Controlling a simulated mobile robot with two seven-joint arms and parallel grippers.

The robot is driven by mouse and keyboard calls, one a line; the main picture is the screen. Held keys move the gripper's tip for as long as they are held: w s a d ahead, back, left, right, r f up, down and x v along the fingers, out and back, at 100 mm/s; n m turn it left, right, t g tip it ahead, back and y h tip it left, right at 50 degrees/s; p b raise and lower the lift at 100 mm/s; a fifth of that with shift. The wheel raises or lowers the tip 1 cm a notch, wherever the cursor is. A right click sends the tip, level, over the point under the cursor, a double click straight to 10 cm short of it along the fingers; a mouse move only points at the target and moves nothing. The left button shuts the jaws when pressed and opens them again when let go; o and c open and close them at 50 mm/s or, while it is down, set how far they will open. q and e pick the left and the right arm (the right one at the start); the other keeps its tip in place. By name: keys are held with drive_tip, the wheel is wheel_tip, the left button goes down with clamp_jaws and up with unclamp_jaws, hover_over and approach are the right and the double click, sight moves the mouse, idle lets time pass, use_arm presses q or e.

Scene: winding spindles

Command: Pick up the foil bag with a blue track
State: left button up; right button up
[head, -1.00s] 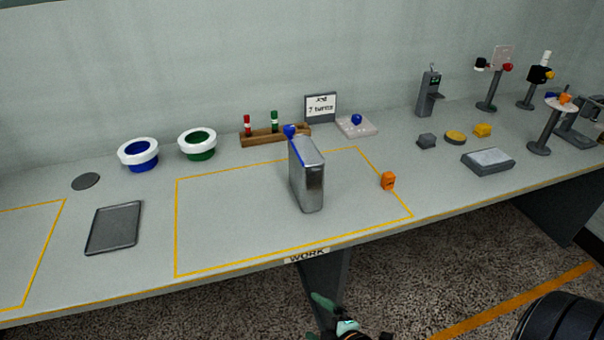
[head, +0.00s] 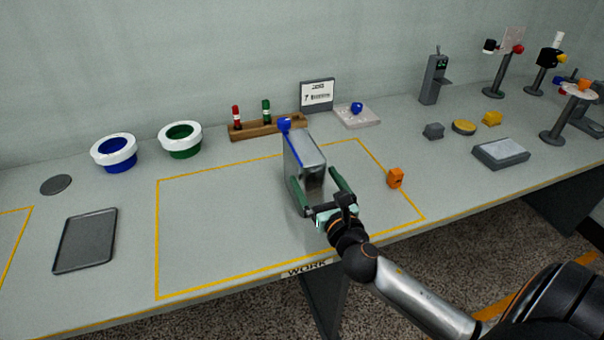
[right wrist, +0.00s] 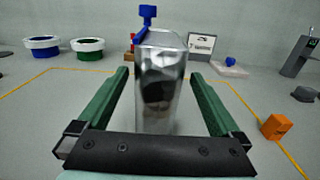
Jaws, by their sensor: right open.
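The foil bag (head: 303,165) stands upright on the table inside the yellow-outlined work area, a shiny silver block with a blue track along its top edge and a blue knob at its far end. It also shows in the right wrist view (right wrist: 158,85), between the two green fingers. My right gripper (head: 318,187) is open around the near end of the bag, one finger on each side. In the wrist view, gaps show between the bag and both fingers. My left gripper is not in view.
An orange block (head: 395,178) stands close to the right of my right gripper. A dark tray (head: 85,240), a blue-lined ring (head: 114,153) and a green-lined ring (head: 180,140) are at left. A wooden rack (head: 268,127) and sign (head: 317,95) stand behind the bag.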

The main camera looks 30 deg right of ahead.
drive_tip(key=x, duration=0.8)
drive_tip(key=shift+a+f, duration=0.15)
drive_tip(key=c, duration=1.3)
drive_tip(key=shift+c, duration=1.2)
